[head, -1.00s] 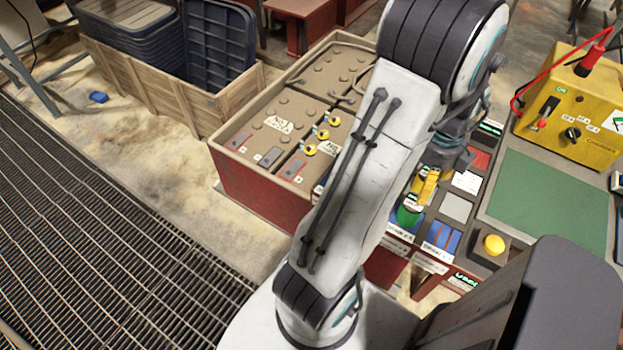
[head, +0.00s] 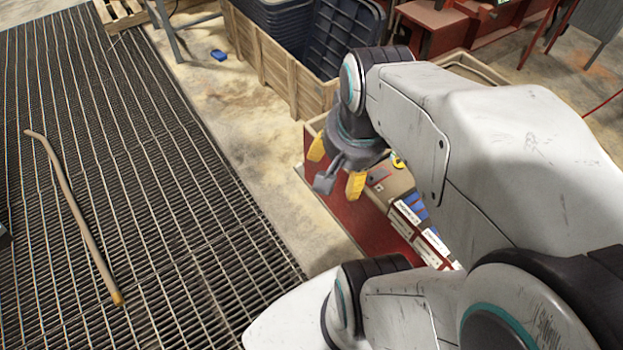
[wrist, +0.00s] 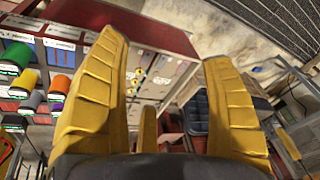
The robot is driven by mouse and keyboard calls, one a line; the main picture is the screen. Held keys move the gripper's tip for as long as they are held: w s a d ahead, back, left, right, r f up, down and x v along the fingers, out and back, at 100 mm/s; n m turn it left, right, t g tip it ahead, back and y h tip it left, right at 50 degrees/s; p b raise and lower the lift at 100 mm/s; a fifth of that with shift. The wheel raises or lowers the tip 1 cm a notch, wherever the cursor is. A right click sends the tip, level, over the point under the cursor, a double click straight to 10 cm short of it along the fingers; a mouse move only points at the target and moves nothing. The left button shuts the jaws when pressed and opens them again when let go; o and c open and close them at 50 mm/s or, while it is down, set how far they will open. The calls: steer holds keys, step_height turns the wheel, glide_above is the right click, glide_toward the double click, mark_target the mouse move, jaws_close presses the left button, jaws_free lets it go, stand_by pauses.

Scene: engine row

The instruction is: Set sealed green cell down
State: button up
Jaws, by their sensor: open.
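A green cell (wrist: 15,57) lies in a labelled rack at the left of the wrist view, apart from my fingers; I cannot tell whether it is sealed. My arm hides it in the head view. My gripper (head: 336,168) has its yellow fingers spread and pointing down, by the front of the red-sided battery case (head: 340,208). In the wrist view the fingers (wrist: 165,110) stand wide apart with nothing held between them.
A wooden crate (head: 270,62) with dark bins stands behind. Metal grating (head: 150,200) with a long stick (head: 78,222) covers the left floor.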

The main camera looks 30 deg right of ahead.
steer(key=s+a+n+t+y, duration=0.1)
steer(key=s+a+n, duration=0.1)
steer(key=a+n, duration=0.5)
steer(key=shift+s+a+r+n, duration=0.2)
steer(key=shift+s+r+n, duration=0.15)
steer(key=shift+n, duration=0.85)
